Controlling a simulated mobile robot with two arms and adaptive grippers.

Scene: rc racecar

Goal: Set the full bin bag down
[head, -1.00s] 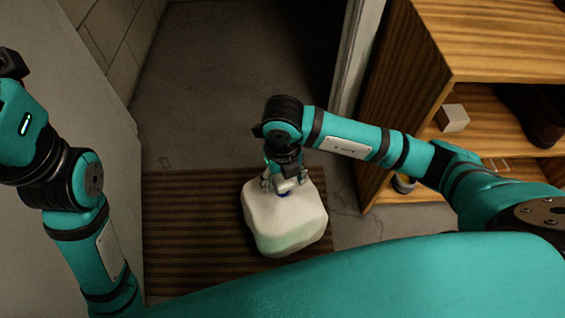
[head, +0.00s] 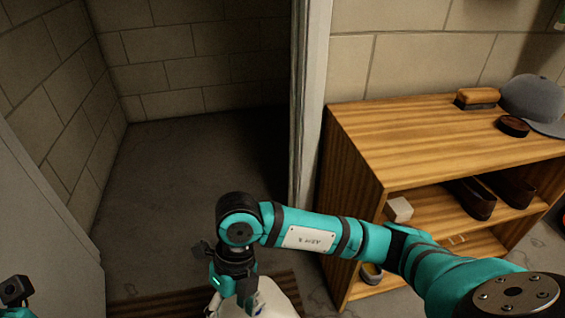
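The full bin bag (head: 278,303), white and bulging, shows only its upper part at the bottom edge of the head view. My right gripper (head: 238,300) points down at the bag's top and is shut on it, though its fingertips are partly hidden. The bag is over or on the brown striped mat (head: 160,308); I cannot tell whether its underside touches. A small part of my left arm's end (head: 16,292) shows in the bottom left corner, and its fingers cannot be made out.
A wooden shelf (head: 355,190) stands on the right, with a brush (head: 477,98), a cap (head: 530,100) and dark shoes (head: 470,198). A door frame (head: 312,100) stands beside it. Beyond the mat, the grey floor (head: 180,190) is clear between the block walls. A pale door panel (head: 45,225) is on the left.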

